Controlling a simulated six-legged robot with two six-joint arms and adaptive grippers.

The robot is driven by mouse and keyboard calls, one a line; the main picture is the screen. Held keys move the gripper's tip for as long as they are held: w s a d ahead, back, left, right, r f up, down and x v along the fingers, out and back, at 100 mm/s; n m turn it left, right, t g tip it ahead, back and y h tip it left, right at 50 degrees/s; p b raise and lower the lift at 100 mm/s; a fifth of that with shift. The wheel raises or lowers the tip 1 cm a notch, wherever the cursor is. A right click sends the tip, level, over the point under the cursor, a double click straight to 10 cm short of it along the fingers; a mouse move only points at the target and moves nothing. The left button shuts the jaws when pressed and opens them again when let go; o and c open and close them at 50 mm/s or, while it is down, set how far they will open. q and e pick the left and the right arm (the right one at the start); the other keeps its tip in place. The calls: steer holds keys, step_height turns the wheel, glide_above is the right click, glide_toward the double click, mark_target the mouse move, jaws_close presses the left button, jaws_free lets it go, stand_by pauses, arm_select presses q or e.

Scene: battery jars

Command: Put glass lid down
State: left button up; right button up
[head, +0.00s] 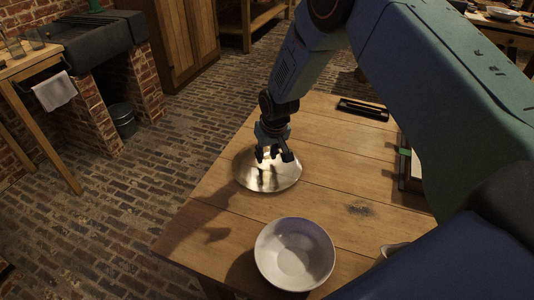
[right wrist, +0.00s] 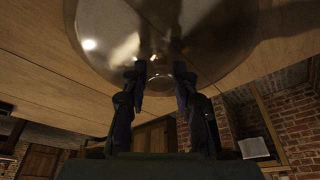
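The glass lid (head: 250,180) is a round, shiny, see-through disc at the table's left part in the head view. It also fills the upper middle of the right wrist view (right wrist: 215,45). My right gripper (head: 272,156) is right over the lid, pointing down. In the right wrist view its two fingers (right wrist: 160,78) stand apart with a visible gap, their tips at the lid's near edge. I see no lid knob clearly between them. Whether the lid rests fully on the table is hard to tell. My left gripper is not in view.
A white bowl (head: 295,254) stands on the wooden table (head: 350,210) in front of the lid. A dark tray (head: 362,109) lies at the back, and a green-edged object (head: 404,160) is at the right. The table between lid and right side is clear.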

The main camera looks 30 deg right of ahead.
mark_target(272, 170)
steer(key=shift+o, duration=0.7)
steer(key=o, duration=0.3)
steer(key=shift+s+a+r, duration=0.15)
steer(key=shift+a+r, duration=0.05)
steer(key=shift+r, duration=0.05)
steer(key=shift+f, duration=0.1)
steer(key=shift+d, duration=0.2)
steer(key=p+v, duration=0.2)
steer(key=v, duration=1)
steer(key=shift+a, duration=0.1)
